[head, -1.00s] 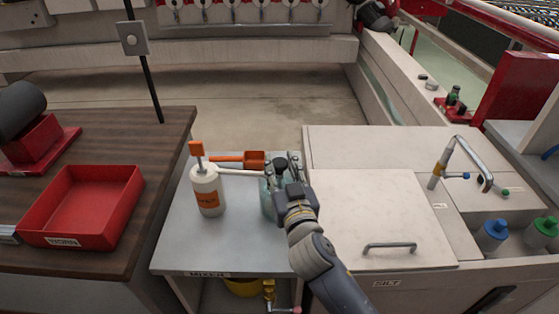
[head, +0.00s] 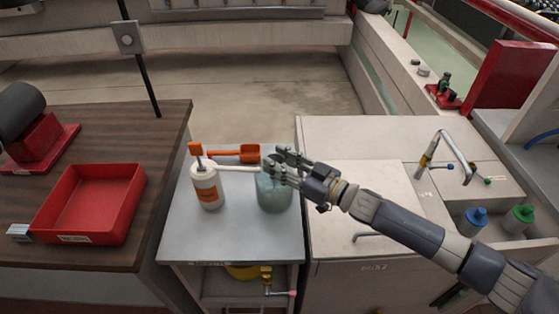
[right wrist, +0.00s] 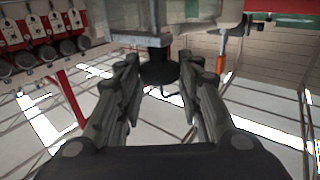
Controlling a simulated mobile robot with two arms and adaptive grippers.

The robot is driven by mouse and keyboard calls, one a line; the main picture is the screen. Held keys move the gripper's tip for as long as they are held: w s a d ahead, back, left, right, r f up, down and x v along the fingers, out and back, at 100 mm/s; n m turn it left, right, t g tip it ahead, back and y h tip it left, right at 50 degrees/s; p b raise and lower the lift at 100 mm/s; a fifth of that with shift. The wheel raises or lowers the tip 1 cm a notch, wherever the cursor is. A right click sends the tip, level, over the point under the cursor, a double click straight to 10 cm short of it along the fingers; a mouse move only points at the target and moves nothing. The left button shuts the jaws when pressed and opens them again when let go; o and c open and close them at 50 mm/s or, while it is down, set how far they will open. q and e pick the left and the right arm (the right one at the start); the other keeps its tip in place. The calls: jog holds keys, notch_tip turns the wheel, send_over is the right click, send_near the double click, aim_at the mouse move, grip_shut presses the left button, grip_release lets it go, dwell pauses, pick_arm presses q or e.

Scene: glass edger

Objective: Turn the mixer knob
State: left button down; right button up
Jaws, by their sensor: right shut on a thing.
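The mixer is a blue-green, see-through jar (head: 275,195) standing upright on the grey bench. My right gripper (head: 282,162) reaches in from the right and is shut at the top of the jar. Its fingers hide the knob there in the head view. In the right wrist view, a dark round knob (right wrist: 159,72) sits between the two fingers of the right gripper, below a grey block. My left gripper is not in view.
A white bottle (head: 206,188) with an orange top stands just left of the jar. An orange scoop (head: 236,154) lies behind it. A red tray (head: 90,200) sits on the brown table. A white cabinet with a bent tap (head: 450,150) is at right.

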jog(key=shift+w+r, duration=0.1)
jog(key=shift+r, duration=0.05)
dwell(0.4)
jog(key=o, duration=0.8)
jog(key=shift+o, duration=1)
jog(key=shift+w+a, duration=0.1)
jog(key=v, duration=1.2)
jog(key=shift+w+f, duration=0.1)
jog(key=shift+f, duration=0.1)
